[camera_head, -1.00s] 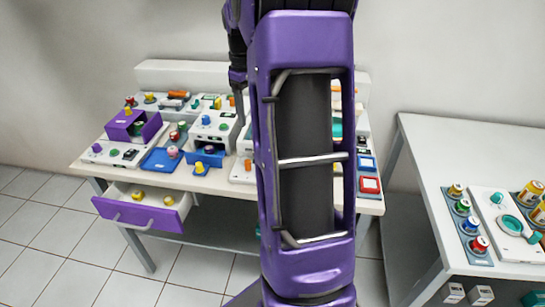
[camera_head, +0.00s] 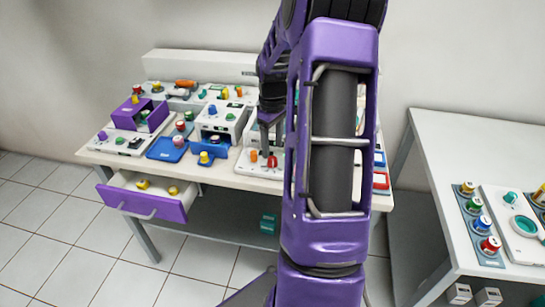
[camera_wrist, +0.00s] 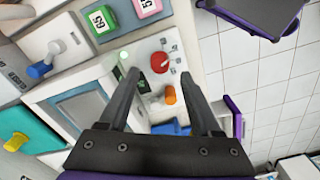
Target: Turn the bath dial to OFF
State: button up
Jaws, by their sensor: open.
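A white panel unit (camera_wrist: 200,32) lies under my gripper in the wrist view. It carries a red dial (camera_wrist: 160,62) with small marks beside it, too small to read, and an orange knob (camera_wrist: 170,95). In the head view the red dial (camera_head: 272,161) and the orange knob (camera_head: 253,155) are near the table's front edge. I cannot read which one is the bath dial. My gripper (camera_wrist: 155,72) is open, its fingers on either side of the red dial in the picture; contact is not visible. In the head view my gripper (camera_head: 269,132) points down above the panel.
Beside the panel are a pink tile and a green tile (camera_wrist: 101,20) with numbers, and a blue-handled knob (camera_wrist: 42,68). In the head view an open purple-fronted drawer (camera_head: 145,198) sticks out at the left. A second table (camera_head: 440,140) stands at the right.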

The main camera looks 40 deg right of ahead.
aim_at(273, 158)
jog(key=shift+f, duration=2.05)
grip_shut()
